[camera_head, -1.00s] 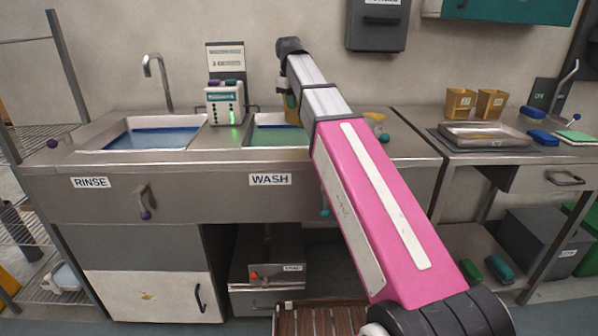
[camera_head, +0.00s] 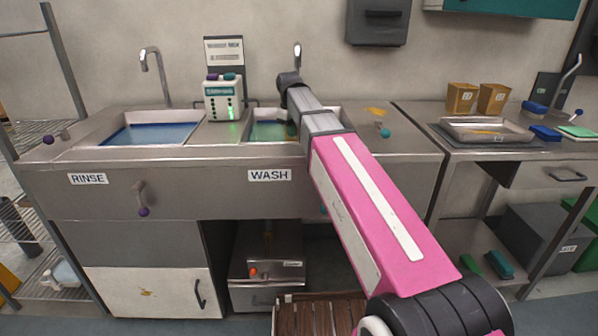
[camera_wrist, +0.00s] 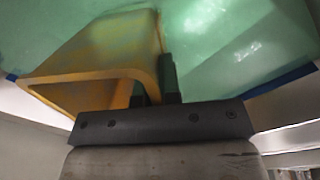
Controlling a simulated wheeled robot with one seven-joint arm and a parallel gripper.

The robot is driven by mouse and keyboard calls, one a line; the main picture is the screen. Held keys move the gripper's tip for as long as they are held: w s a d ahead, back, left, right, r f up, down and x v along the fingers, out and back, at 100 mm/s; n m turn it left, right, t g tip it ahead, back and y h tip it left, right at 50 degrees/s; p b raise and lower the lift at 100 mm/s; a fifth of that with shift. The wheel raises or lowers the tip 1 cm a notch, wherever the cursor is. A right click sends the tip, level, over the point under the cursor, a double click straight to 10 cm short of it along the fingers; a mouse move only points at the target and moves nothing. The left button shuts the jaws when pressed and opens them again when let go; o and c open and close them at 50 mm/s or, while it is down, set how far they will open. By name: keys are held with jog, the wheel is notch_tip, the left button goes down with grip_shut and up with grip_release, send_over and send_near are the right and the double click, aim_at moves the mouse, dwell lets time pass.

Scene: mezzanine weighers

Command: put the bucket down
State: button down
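A yellow bucket (camera_wrist: 95,55) with greenish stains shows in the wrist view, lying tilted with its open end toward the lower left. My gripper (camera_wrist: 160,85) is shut on its wall, with one dark finger on each side. Green water fills the view behind the bucket; whether the bucket touches it is not clear. In the head view, my arm reaches down to the wash basin (camera_head: 252,141). The gripper and bucket are hidden there behind the arm and basin edge.
The rinse basin (camera_head: 117,141) with blue water is at left. A dispenser (camera_head: 224,100) stands between the basins. On the right counter are two tan containers (camera_head: 462,98) (camera_head: 493,99) and a metal scale tray (camera_head: 487,137). The counter right of the wash basin is mostly clear.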

jog(key=shift+f, duration=5.65)
jog(key=shift+f, duration=0.1)
jog(key=c, duration=1.3)
grip_release()
jog(key=r, duration=1.2)
jog(key=shift+s+a+r, duration=0.1)
jog(key=shift+s+a, duration=0.3)
